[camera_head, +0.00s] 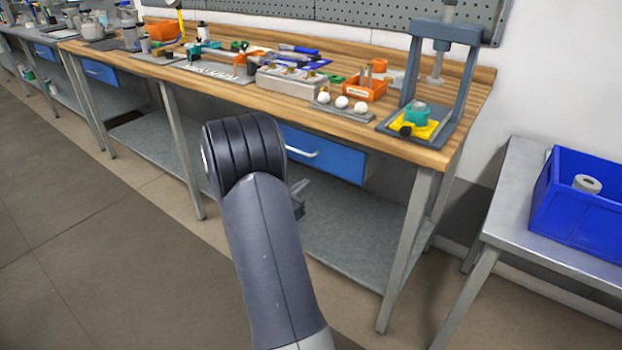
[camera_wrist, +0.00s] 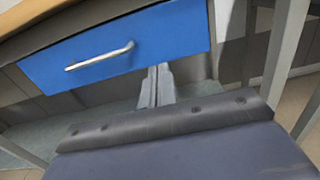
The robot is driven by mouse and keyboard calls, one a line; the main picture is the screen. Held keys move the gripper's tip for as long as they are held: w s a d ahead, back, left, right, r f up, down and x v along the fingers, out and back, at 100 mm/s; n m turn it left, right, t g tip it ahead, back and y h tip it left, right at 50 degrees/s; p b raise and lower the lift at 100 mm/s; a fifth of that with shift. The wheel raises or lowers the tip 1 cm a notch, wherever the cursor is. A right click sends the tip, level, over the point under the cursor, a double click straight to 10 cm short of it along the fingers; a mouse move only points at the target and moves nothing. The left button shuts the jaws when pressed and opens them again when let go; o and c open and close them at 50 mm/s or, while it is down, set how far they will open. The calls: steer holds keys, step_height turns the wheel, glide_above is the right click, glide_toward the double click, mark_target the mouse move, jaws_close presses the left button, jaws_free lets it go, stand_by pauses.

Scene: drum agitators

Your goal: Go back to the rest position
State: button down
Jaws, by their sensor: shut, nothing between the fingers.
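My gripper (camera_wrist: 158,86) shows in the wrist view with its two fingers together, pointing toward the space below the workbench drawer. Nothing is between the fingers. In the head view my gripper (camera_head: 300,188) shows only in part, as a small dark piece behind my bent arm. It is in front of the bench, below the tabletop and near the blue drawer (camera_head: 322,154). The same blue drawer shows large in the wrist view (camera_wrist: 120,48), closed, with a silver handle (camera_wrist: 100,56).
The wooden workbench (camera_head: 450,120) carries a press (camera_head: 442,75), a tray with white balls (camera_head: 342,104) and an orange bin (camera_head: 365,88). Its lower shelf (camera_head: 345,240) is bare. A side table with a blue crate (camera_head: 575,205) stands at right. The floor at left (camera_head: 90,250) is clear.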

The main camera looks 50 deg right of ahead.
mark_target(334, 160)
steer(key=shift+a, duration=0.4)
steer(key=d, duration=0.9)
steer(key=w+d, duration=0.1)
steer(key=d, duration=0.4)
steer(key=shift+a, duration=0.15)
